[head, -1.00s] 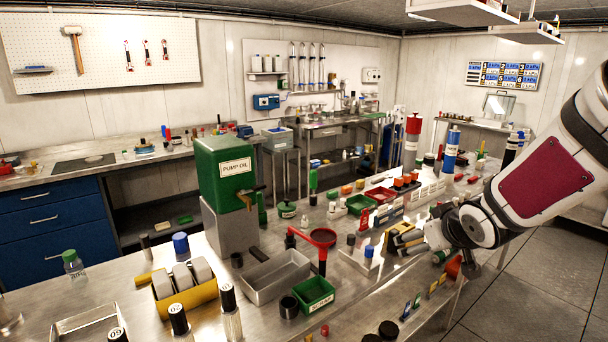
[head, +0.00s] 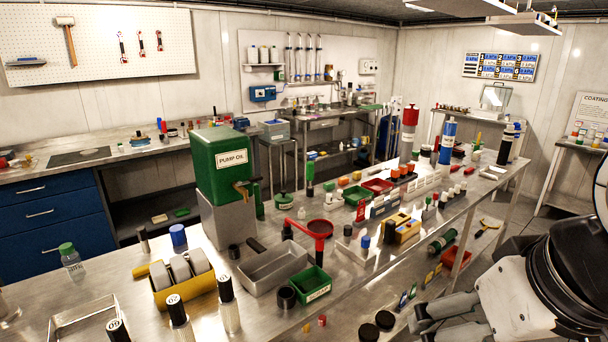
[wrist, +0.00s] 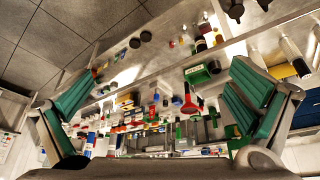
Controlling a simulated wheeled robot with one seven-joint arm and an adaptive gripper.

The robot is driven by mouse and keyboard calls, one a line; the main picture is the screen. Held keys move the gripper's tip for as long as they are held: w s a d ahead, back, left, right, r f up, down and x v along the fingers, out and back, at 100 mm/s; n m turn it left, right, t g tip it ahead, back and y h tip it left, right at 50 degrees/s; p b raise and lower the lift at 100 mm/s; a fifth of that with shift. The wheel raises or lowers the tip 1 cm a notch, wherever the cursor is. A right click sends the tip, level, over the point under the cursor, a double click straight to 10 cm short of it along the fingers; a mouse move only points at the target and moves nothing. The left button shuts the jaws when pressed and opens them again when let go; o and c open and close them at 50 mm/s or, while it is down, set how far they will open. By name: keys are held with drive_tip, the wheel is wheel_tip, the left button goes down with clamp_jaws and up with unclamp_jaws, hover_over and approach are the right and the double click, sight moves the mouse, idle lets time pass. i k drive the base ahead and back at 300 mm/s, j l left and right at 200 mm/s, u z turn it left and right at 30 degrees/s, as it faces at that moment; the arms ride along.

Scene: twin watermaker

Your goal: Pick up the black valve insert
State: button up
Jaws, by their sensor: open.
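Several small black parts could be the black valve insert, and I cannot tell which it is. A short black cylinder (head: 287,297) stands beside the small green bin (head: 311,286). Another black cylinder (head: 235,252) stands near the pump oil dispenser (head: 222,172). My gripper (head: 424,324) is at the lower right, in front of the bench edge and apart from these parts. Its fingers are spread and empty in the wrist view (wrist: 160,82).
A grey metal tray (head: 272,268), a red funnel (head: 318,236) and a yellow holder with pale rollers (head: 183,286) crowd the bench. Black-capped bottles (head: 227,305) stand at the front. Open floor lies right of the bench.

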sight(347, 229)
drive_tip(key=i+l+u, duration=0.3)
drive_tip(key=i+l, duration=0.25)
drive_tip(key=i+l+u, duration=0.3)
drive_tip(key=i+l, duration=0.45)
